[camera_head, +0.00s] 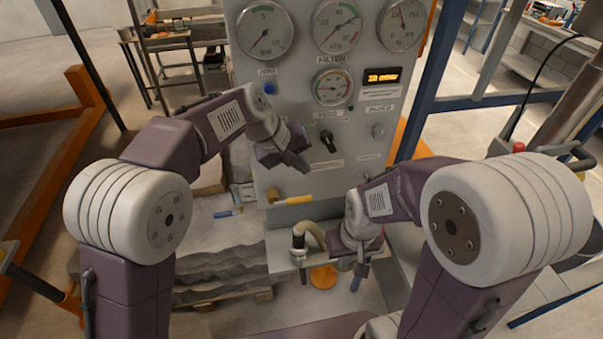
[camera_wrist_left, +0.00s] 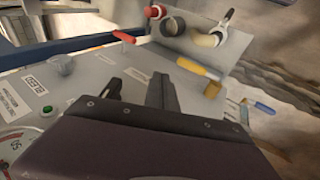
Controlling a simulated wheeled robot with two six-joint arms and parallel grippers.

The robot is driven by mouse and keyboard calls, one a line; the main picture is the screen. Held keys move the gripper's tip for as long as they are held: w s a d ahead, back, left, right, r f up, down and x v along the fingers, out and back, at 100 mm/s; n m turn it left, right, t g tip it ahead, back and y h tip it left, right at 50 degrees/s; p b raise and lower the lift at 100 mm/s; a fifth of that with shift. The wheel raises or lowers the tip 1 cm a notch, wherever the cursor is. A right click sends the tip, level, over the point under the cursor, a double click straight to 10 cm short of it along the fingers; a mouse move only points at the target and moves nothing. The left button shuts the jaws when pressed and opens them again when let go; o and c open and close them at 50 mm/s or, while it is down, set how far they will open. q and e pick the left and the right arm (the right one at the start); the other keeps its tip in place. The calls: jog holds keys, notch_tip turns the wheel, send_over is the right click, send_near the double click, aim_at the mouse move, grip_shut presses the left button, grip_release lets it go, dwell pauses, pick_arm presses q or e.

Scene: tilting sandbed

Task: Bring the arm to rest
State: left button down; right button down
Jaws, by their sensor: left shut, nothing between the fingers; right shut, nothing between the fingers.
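My left gripper (camera_head: 297,163) hangs in front of the grey control panel (camera_head: 285,120), to the left of and below the black knob (camera_head: 327,139). It is shut and empty; its fingers also show in the left wrist view (camera_wrist_left: 138,88). My right gripper (camera_head: 359,274) is lower, below the panel and right of the hose fitting (camera_head: 312,237). It is shut and empty, with its fingers pointing down. Neither gripper holds anything. Whether the left fingertips touch the panel cannot be told.
Several gauges (camera_head: 333,87) and a lit display (camera_head: 383,77) sit on the panel. A yellow-handled valve (camera_head: 294,200) sticks out below my left gripper and shows in the left wrist view (camera_wrist_left: 197,68). A blue steel post (camera_head: 428,85) stands to the right.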

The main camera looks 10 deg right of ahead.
pick_arm(q)
jog(key=shift+s+r, duration=0.2)
jog(key=shift+w+f, duration=0.1)
jog(key=s+a+f+n+y+b, duration=0.1)
jog(key=a+f+n, duration=0.1)
jog(key=a, duration=0.6)
jog(key=s+a+f+n+y+b, duration=0.1)
jog(key=a+f, duration=0.1)
jog(key=a, duration=0.7)
jog(key=s+a+f+m+y, duration=0.1)
jog(key=s+a+f, duration=0.5)
jog(key=s+f, duration=0.1)
jog(key=s+a+f+m+g+y, duration=0.1)
jog(key=s+a+f+m+y, duration=0.1)
jog(key=s+a+f, duration=0.4)
jog(key=s, duration=0.3)
jog(key=shift+s+f+b, duration=0.25)
jog(key=shift+f+b, duration=0.15)
